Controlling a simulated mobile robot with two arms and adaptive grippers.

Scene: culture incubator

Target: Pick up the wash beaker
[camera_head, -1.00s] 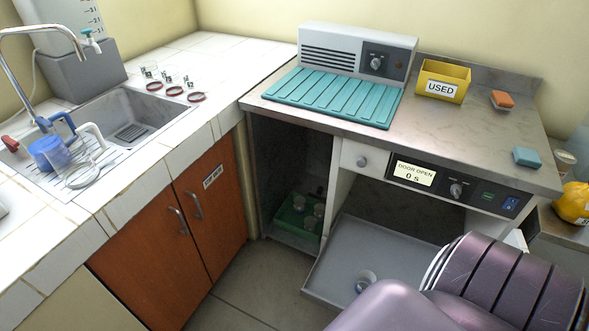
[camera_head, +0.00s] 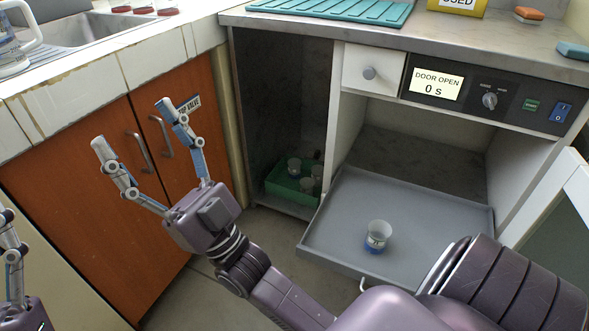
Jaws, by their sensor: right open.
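A small clear beaker (camera_head: 377,236) with a blue band near its base stands upright on the grey pulled-out shelf (camera_head: 440,205); I cannot read its label. Several similar small beakers stand in a green crate (camera_head: 284,188) in the open compartment to the left. I cannot tell which is the wash beaker. My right gripper (camera_head: 130,124) is open and empty, in front of the brown cupboard doors, well left of the shelf and crate. My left gripper (camera_head: 13,250) shows only partly at the left edge; its opening is unclear.
The incubator's display (camera_head: 436,84) reads "DOOR OPEN 0 s". Its open door (camera_head: 560,215) stands at the right. Cupboard handles (camera_head: 140,152) stick out behind my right gripper. A handled jug (camera_head: 14,45) stands by the sink. The shelf is mostly bare around the beaker.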

